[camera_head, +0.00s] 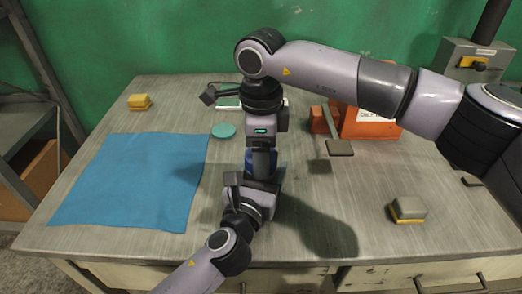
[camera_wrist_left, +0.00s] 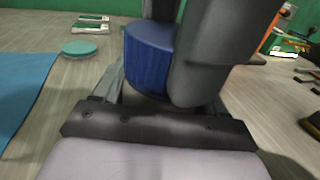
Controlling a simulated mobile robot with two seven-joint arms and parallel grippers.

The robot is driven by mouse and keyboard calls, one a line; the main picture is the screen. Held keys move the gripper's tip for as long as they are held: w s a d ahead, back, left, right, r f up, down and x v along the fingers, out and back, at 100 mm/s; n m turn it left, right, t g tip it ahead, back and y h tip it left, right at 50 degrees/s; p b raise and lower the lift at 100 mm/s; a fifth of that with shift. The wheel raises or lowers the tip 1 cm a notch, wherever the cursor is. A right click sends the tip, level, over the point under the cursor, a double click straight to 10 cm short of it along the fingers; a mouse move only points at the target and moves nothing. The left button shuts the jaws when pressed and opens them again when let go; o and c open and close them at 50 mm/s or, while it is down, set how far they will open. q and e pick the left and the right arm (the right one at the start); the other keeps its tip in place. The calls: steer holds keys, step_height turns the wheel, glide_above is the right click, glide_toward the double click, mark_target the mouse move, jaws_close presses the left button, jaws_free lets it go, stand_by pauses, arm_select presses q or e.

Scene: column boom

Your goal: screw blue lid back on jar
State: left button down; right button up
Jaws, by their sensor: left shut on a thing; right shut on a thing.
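The blue ribbed lid (camera_wrist_left: 150,52) shows large in the left wrist view, upright and level. In the head view only a sliver of its blue (camera_head: 248,162) shows beside the fingers. My right gripper (camera_head: 264,160) points straight down from above and is shut on the lid, its grey fingers on either side. My left gripper (camera_head: 256,180) comes in low from the front and is shut on the jar beneath the lid. The jar is almost wholly hidden by my grippers. I cannot tell how far the lid is seated on it.
A blue cloth (camera_head: 135,180) lies on the workbench (camera_head: 190,240) at left. A teal disc (camera_head: 222,130) and a yellow block (camera_head: 139,101) lie behind. An orange box (camera_head: 370,124) stands back right; a grey-and-yellow block (camera_head: 407,210) lies front right. The bench's front is mostly clear.

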steer(key=o, duration=1.3)
steer(key=shift+c, duration=0.2)
step_height(320, 180, up, 12)
arm_select(q)
jaws_free()
steer(key=shift+v, duration=3.6)
arm_select(e)
steer(key=shift+r, duration=0.1)
